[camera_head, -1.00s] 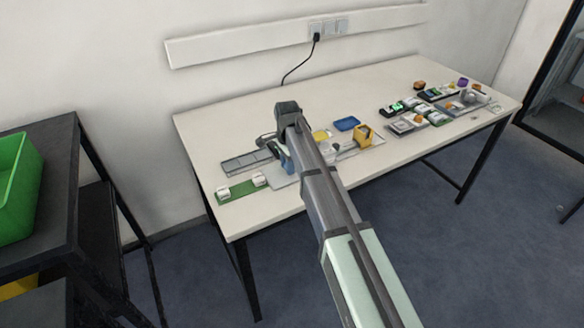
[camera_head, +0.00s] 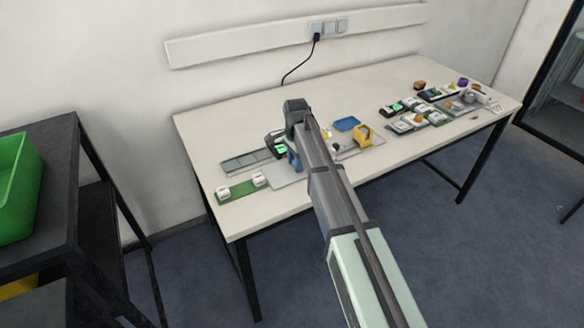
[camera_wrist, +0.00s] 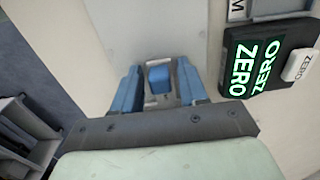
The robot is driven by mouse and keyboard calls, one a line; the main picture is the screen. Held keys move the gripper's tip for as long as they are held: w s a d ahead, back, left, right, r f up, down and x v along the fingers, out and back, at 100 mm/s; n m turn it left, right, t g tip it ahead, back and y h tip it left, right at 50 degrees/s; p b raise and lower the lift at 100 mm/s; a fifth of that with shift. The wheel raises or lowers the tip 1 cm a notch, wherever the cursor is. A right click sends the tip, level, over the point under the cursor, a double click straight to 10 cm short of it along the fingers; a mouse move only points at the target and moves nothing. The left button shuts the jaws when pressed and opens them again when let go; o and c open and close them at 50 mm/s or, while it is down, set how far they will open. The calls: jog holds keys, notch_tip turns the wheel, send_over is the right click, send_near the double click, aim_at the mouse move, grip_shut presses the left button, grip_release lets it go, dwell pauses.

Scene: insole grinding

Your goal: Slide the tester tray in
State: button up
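My gripper (camera_wrist: 157,82) points down in the wrist view, its two blue fingers apart. Between them is a small blue block (camera_wrist: 159,78) with grey metal parts around it; gaps show beside the block. I cannot tell whether the fingers touch the metal parts. A pale grey plate (camera_wrist: 130,30) lies beyond the fingers; I cannot tell if it is the tester tray. A black tester unit with a glowing green ZERO display (camera_wrist: 256,64) is right of the fingers. In the head view my gripper (camera_head: 294,160) is low over the table, beside that unit, and hides much of this area.
A grey slatted rack (camera_head: 245,161) and a green board with two white blocks (camera_head: 240,187) lie on the left of the table (camera_head: 230,120). A blue tray (camera_head: 347,124) and a yellow holder (camera_head: 363,134) are right of the arm. Several small devices crowd the right end.

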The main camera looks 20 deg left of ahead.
jog(key=shift+r, duration=3.5)
jog(key=shift+s, duration=0.1)
jog(key=s+d+f+n+t+y, duration=0.1)
jog(key=s+d+f+n, duration=0.3)
jog(key=s+d+n, duration=0.3)
jog(key=s+d+f+n+t+y, duration=0.1)
jog(key=s+d+f+n, duration=0.4)
jog(key=s, duration=0.4)
jog(key=s+d+f+g+h, duration=0.1)
jog(key=s+d+f, duration=0.2)
jog(key=d+f, duration=0.35)
jog(key=s+d+f+m+g, duration=0.15)
jog(key=s+d+f, duration=0.25)
jog(key=f, duration=0.5)
jog(key=s+d+f+g+h, duration=0.1)
jog(key=s+d+f+g, duration=0.15)
jog(key=d+f, duration=0.4)
jog(key=s+d+f+g, duration=0.2)
jog(key=s+d+f, duration=0.2)
jog(key=s+f, duration=0.4)
jog(key=s+d+f+m+g, duration=0.1)
jog(key=s+d+f, duration=0.4)
jog(key=s, duration=1.1)
notch_tip(320, 180, down, 4)
jog(key=shift+s+d+r+g, duration=0.1)
jog(key=shift+s+d+g, duration=0.05)
jog(key=shift+g, duration=0.25)
